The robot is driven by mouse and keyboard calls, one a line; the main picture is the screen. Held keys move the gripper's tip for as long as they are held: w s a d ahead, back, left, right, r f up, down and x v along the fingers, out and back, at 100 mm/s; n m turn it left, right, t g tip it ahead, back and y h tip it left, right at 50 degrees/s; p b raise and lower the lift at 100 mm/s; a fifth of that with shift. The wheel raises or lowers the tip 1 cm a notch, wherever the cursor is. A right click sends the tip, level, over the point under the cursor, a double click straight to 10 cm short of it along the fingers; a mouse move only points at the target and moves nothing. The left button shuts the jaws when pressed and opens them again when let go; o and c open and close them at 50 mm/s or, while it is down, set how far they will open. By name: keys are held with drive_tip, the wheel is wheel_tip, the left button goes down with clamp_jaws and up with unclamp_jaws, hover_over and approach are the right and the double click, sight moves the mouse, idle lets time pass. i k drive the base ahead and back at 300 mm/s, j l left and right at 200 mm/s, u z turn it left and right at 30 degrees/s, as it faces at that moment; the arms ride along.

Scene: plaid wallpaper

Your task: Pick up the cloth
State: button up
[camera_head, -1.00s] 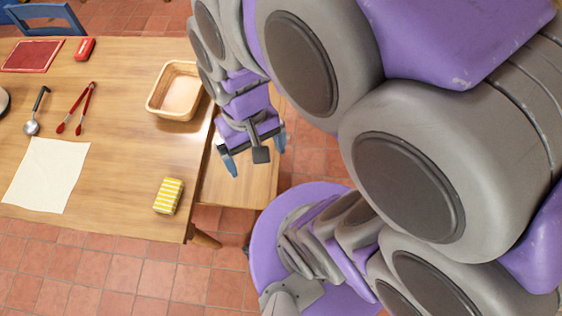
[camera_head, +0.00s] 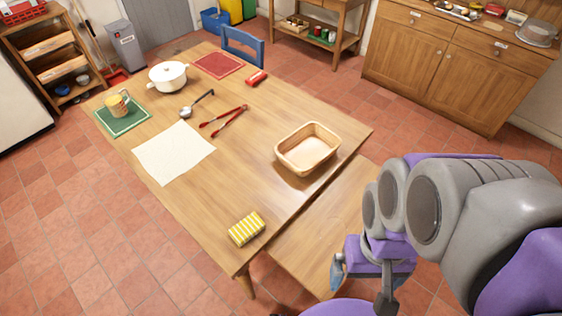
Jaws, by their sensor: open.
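A yellow-and-white striped folded cloth (camera_head: 247,229) lies on the wooden table (camera_head: 215,215) near its front corner. A flat cream sheet (camera_head: 173,153) lies on the table's left part; I cannot tell if it is cloth or paper. My gripper (camera_head: 372,283) is open and empty, at the lower right over the bench. It is to the right of the striped cloth and apart from it. My arm hides part of the bench and floor.
A wicker basket (camera_head: 308,149) stands near the table's right edge. Red tongs (camera_head: 224,119), a ladle (camera_head: 197,103), a white pot (camera_head: 168,76) and a mug (camera_head: 117,104) are further back. A wooden bench (camera_head: 325,225) runs along the right side. Table surface around the striped cloth is clear.

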sight(248, 227)
drive_tip(key=k+j+u, duration=0.1)
drive_tip(key=u, duration=0.3)
drive_tip(key=k+j+u, duration=0.1)
drive_tip(key=j+u, duration=0.4)
drive_tip(key=u, duration=0.25)
drive_tip(key=j+u, duration=0.35)
drive_tip(key=k+l, duration=0.05)
drive_tip(key=l, duration=0.05)
